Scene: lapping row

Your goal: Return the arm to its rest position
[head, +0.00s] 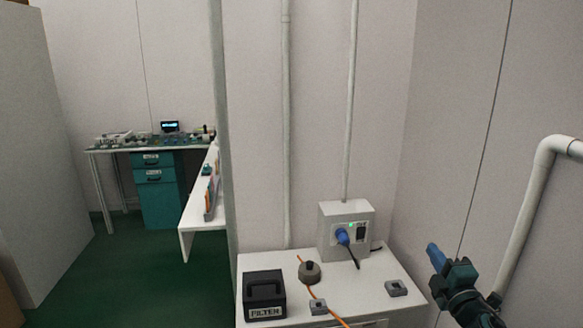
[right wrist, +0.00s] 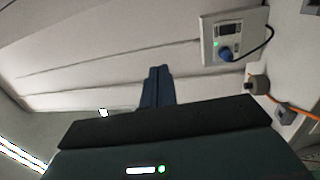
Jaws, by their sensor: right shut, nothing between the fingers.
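My right arm comes in at the lower right of the head view. Its gripper (head: 434,253) is shut and empty, with blue fingers held in the air to the right of the white cabinet top (head: 352,293). The shut fingers also show in the right wrist view (right wrist: 157,88), pointing up the picture with nothing between them. They touch nothing that I can see. My left gripper is in neither view.
On the cabinet stand a black case marked FILTER (head: 264,296), a grey round knob-like piece (head: 309,272), small grey blocks, an orange cable and a grey socket box (head: 346,232) with a blue plug (head: 342,237). A white pipe (head: 529,205) runs along the right wall.

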